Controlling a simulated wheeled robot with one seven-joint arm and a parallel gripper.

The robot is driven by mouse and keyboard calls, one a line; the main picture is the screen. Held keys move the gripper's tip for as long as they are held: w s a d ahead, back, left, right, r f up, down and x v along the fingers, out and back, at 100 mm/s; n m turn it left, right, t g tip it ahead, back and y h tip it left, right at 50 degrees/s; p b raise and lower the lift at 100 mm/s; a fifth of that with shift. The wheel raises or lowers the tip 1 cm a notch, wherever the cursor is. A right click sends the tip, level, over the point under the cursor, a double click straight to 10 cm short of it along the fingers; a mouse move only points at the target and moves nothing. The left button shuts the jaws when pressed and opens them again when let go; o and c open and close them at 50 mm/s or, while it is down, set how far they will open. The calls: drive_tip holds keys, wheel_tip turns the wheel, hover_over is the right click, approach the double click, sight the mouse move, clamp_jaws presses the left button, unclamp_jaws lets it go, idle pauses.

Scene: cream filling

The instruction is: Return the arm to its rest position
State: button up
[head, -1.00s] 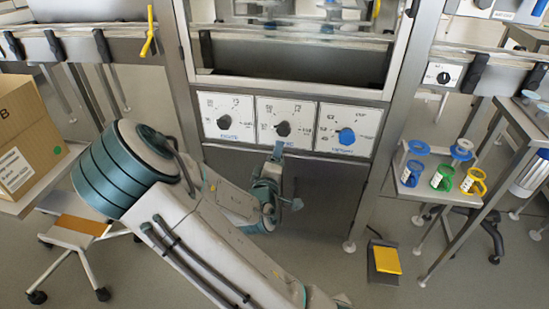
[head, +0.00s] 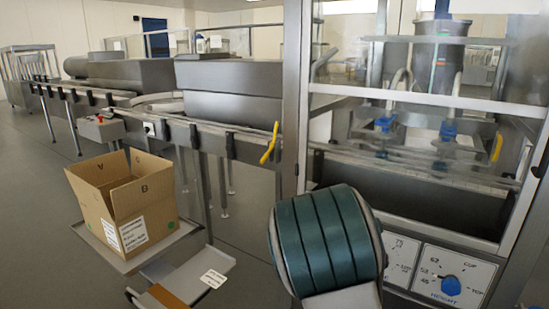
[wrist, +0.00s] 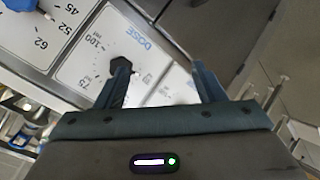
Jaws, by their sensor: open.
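My gripper (wrist: 163,82) is open and empty in the wrist view, its two fingers apart. It faces the tilted white dose dial panel (wrist: 88,65). The panel's black knob (wrist: 123,63) shows just beyond the left fingertip; I cannot tell if they touch. In the head view, only the teal upper joint of my arm (head: 328,240) shows at the bottom centre; my gripper is out of that view.
The filling machine's glass cabinet (head: 420,100) stands at right, with a height panel and blue knob (head: 451,286) below. An open cardboard box (head: 122,210) sits on a stand at left. A conveyor (head: 200,125) runs behind. Grey floor (head: 35,190) is clear at far left.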

drive_tip(key=s+a+r+m+g+y+p, duration=0.1)
drive_tip(key=s+a+r+g+y+p, duration=0.15)
drive_tip(key=s+a+r+p, duration=0.4)
drive_tip(key=s+a+r+m+g+y+p, duration=0.1)
drive_tip(key=a+r+g+y+p, duration=0.2)
drive_tip(key=r, duration=0.7)
drive_tip(key=s+d+r+m+g+p, duration=0.1)
drive_tip(key=s+r+p, duration=0.5)
drive_tip(key=s+r, duration=0.7)
drive_tip(key=shift+s+d+r+g, duration=0.25)
drive_tip(key=shift+r+g, duration=0.1)
drive_tip(key=shift+r, duration=0.45)
drive_tip(key=shift+y, duration=0.25)
drive_tip(key=c, duration=0.5)
drive_tip(key=shift+m, duration=0.3)
drive_tip(key=shift+c, duration=0.4)
